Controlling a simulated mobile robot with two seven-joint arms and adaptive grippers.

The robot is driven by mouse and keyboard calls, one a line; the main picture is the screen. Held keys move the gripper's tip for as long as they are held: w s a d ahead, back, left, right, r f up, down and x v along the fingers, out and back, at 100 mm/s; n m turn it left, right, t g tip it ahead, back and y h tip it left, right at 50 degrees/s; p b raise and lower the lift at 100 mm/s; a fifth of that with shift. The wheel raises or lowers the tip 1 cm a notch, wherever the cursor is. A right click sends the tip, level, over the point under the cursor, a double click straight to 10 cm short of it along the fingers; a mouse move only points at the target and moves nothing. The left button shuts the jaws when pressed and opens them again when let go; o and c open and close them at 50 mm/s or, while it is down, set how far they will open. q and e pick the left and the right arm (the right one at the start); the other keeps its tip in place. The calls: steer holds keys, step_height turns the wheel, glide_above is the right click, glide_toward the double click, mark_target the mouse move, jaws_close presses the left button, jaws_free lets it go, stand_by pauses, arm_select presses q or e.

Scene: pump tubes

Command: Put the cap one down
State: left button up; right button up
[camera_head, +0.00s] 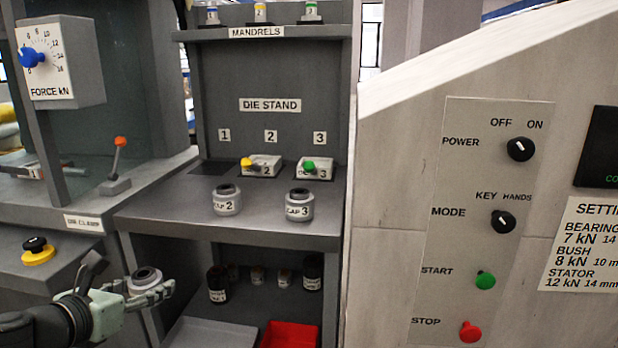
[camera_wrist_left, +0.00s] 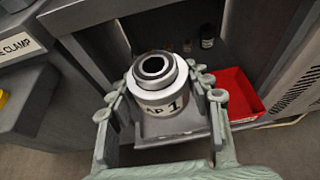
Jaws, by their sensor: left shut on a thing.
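Cap one (camera_wrist_left: 160,88) is a light grey ring-shaped cap with a dark bore and a label reading 1. My left gripper (camera_wrist_left: 165,98) is shut on it and holds it upright, in front of the bench and below its top. In the head view the cap (camera_head: 146,281) shows at the lower left, with my left gripper (camera_head: 135,290) around it. Cap 2 (camera_head: 227,201) and cap 3 (camera_head: 299,205) stand on the grey die stand shelf (camera_head: 170,217). My right gripper is in neither view.
Two dies with knobs, yellow (camera_head: 262,166) and green (camera_head: 314,168), sit behind the caps. The shelf left of cap 2 is clear. Below are a red tray (camera_head: 290,336), a grey tray (camera_head: 212,333) and several small containers. The control panel (camera_head: 480,220) stands right.

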arm_select(q)
steer(key=s+d+f+n+y, duration=0.1)
steer(key=s+d+f, duration=0.15)
steer(key=d, duration=0.45)
steer(key=s+d+f, duration=0.2)
steer(key=s+d, duration=0.1)
steer(key=d, duration=0.4)
steer(key=f, duration=0.2)
steer(key=s+f, duration=0.1)
steer(key=f, duration=0.2)
steer(key=shift+s+f, duration=0.35)
steer(key=shift+s, duration=0.05)
